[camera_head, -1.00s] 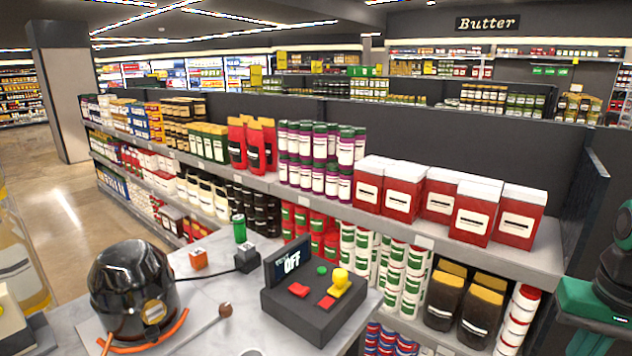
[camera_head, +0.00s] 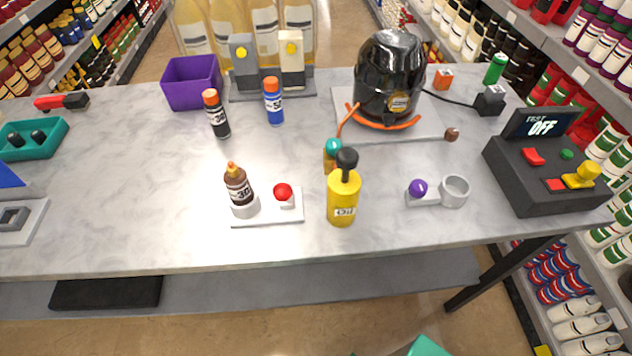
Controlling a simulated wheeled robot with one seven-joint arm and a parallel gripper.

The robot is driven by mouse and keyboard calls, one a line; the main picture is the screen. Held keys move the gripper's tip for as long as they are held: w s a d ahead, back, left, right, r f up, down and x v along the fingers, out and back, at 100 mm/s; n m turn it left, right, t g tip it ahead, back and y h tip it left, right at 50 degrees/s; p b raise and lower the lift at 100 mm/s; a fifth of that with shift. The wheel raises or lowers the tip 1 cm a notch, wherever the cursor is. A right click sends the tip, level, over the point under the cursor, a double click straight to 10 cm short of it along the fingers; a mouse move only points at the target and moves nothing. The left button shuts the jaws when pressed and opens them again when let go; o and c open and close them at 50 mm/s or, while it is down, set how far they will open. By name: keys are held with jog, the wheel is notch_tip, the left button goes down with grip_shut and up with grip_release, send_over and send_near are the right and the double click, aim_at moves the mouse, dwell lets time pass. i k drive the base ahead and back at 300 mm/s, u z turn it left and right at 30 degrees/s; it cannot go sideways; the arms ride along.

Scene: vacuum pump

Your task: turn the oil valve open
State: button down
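A black rounded pump (camera_head: 390,80) with an orange hose around its base stands at the back of the table. A yellow bottle (camera_head: 343,198) labelled "Oil", with a black top, stands upright at the front middle. A teal round knob (camera_head: 333,146) on a small yellow body sits just behind it, near the orange hose end; the bottle partly hides it. I cannot tell from any label whether this is the oil valve, or which way it is turned. My gripper is not in view; only a teal piece, likely part of my arm, shows at the bottom edge.
A red knob (camera_head: 283,191) sits beside a brown bottle (camera_head: 238,187) in a holder. A purple knob (camera_head: 418,188) sits beside a grey ring. A control box (camera_head: 545,165) reading "TEST OFF" is at right.

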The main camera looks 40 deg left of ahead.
aim_at(333, 144)
jog(key=u, duration=1.4)
jog(key=k, duration=0.45)
jog(key=u, duration=0.15)
jog(key=i, duration=0.5)
jog(key=z, duration=0.05)
